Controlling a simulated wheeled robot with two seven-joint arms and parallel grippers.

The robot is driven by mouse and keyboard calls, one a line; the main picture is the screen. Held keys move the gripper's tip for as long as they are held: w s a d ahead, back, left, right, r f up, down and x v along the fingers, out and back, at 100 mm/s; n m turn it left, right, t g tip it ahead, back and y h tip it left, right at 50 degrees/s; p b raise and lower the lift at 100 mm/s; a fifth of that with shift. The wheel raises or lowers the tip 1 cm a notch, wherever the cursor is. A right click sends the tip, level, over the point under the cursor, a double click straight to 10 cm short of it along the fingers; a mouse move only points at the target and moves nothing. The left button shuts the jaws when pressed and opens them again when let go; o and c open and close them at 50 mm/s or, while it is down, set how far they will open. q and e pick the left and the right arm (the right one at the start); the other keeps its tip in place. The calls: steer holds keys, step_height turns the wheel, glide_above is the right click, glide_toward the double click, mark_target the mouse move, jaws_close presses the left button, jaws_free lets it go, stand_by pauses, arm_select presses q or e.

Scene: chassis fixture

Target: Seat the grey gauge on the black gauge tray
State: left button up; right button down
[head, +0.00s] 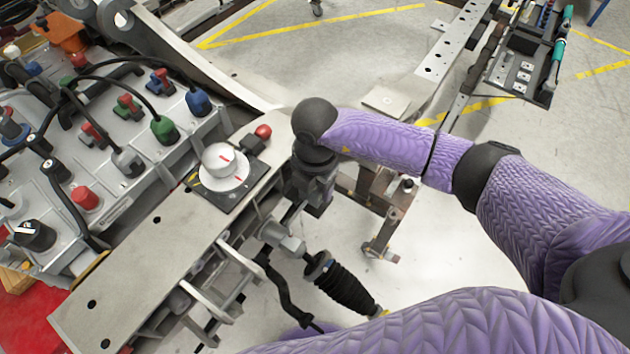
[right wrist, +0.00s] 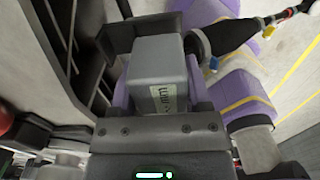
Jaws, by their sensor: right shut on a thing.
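My right gripper (head: 312,192) points down beside the edge of the grey chassis beam. In the right wrist view its fingers (right wrist: 160,92) are shut on the grey gauge (right wrist: 158,72), a box with dark lettering on one side. A black angled plate (right wrist: 113,42), which looks like the gauge tray, lies right by the gauge's far end. I cannot tell whether the gauge rests on it or is just above it. In the head view my gripper and wrist largely hide the gauge and tray. My left gripper is not in view.
The chassis beam (head: 150,250) carries a white dial (head: 224,168) and a red knob (head: 263,131) near my gripper. A black ribbed boot (head: 342,287) and a cable lie just below. A block with several coloured connectors (head: 120,140) fills the left. Open floor lies beyond.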

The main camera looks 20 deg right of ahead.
steer(key=shift+f, duration=0.1)
stand_by(0.3)
steer(key=shift+f+b, duration=0.9)
steer(key=shift+f, duration=0.35)
jaws_free()
steer(key=shift+r, duration=0.25)
step_height(320, 180, up, 7)
steer(key=p, duration=0.7)
steer(key=shift+f, duration=0.25)
